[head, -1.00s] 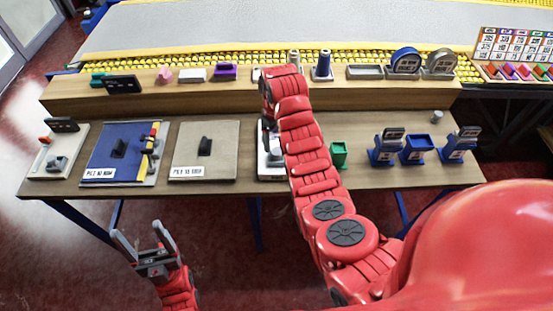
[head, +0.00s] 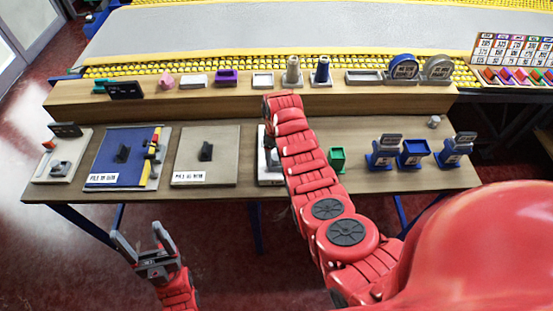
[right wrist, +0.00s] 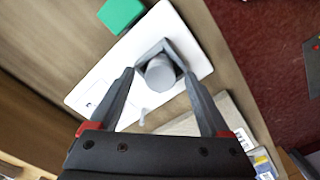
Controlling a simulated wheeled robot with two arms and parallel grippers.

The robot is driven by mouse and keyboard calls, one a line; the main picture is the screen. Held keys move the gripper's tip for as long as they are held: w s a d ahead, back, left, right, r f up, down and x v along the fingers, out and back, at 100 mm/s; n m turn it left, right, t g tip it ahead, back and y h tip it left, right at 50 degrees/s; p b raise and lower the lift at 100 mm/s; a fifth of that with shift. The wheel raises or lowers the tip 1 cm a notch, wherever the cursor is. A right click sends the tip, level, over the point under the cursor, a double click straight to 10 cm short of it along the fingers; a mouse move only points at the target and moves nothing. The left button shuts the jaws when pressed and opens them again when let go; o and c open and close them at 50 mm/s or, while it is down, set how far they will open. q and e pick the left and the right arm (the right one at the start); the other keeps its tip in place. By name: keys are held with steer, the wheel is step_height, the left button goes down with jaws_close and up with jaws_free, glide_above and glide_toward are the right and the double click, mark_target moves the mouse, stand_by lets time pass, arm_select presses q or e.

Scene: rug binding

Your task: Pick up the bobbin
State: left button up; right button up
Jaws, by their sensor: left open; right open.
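A round grey cylinder (right wrist: 160,73), which looks like the bobbin, stands in a square grey holder (right wrist: 172,46) on a white plate (right wrist: 196,60) in the right wrist view. My right gripper (right wrist: 159,74) is open, with its fingertips on either side of the cylinder; I cannot tell whether they touch it. In the head view the white plate (head: 268,177) is partly hidden by my right arm, and the cylinder and right fingertips are not clear. My left gripper (head: 138,232) is open and empty in front of the table, at lower left.
A green box (head: 337,160) stands just right of the white plate. A beige board (head: 222,150) and a blue board (head: 100,160) lie to the left. Blue stands (head: 415,150) and a small grey cylinder (head: 434,121) are at right. Thread cones (head: 321,72) stand on the raised shelf.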

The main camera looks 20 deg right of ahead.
jaws_close()
stand_by(0.5)
